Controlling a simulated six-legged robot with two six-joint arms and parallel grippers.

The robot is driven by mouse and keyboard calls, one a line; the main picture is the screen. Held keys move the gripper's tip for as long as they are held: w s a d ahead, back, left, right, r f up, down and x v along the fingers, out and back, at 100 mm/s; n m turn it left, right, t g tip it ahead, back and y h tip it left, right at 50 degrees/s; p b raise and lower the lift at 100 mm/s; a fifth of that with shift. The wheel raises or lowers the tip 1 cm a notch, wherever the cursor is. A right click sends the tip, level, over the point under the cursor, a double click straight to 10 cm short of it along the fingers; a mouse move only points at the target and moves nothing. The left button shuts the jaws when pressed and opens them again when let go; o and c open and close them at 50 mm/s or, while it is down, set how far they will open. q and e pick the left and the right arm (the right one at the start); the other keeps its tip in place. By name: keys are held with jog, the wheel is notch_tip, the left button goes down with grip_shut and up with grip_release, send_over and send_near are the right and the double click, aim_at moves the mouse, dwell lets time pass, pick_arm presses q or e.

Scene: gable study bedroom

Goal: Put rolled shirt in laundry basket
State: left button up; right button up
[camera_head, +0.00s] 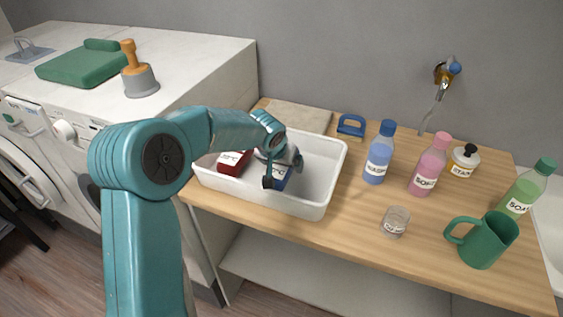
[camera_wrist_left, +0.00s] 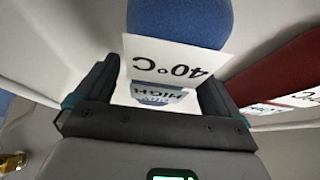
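A white laundry basket (camera_head: 318,194) stands on the wooden counter, right of the washing machine. A red roll with a white label (camera_head: 234,163) lies inside at its left; it also shows in the wrist view (camera_wrist_left: 275,68). A blue roll (camera_head: 281,178) is inside the basket walls, right of the red one. In the wrist view the blue roll (camera_wrist_left: 180,22) carries a white 40°C tag. My left gripper (camera_head: 284,175) is down in the basket with its fingers on either side of the blue roll. Whether they press on it, I cannot tell. My right gripper is out of view.
A blue bottle (camera_head: 378,154), pink bottle (camera_head: 429,168), glass (camera_head: 394,222) and green mug (camera_head: 484,241) stand right of the basket. A blue-handled brush (camera_head: 351,127) and a folded cloth (camera_head: 300,116) lie behind it.

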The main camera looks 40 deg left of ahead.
pick_arm(q)
jog(key=shift+s+r, duration=0.1)
jog(key=shift+r, duration=0.05)
jog(key=shift+r+p, duration=0.3)
jog(key=shift+p, duration=0.15)
jog(key=b+v, duration=0.1)
jog(key=v, duration=0.9)
jog(key=shift+s+d+r, duration=0.1)
jog(key=shift+s+r, duration=0.1)
jog(key=shift+r, duration=0.1)
jog(key=shift+s+r, duration=0.25)
jog(key=shift+r, duration=0.05)
jog(key=shift+s, duration=0.1)
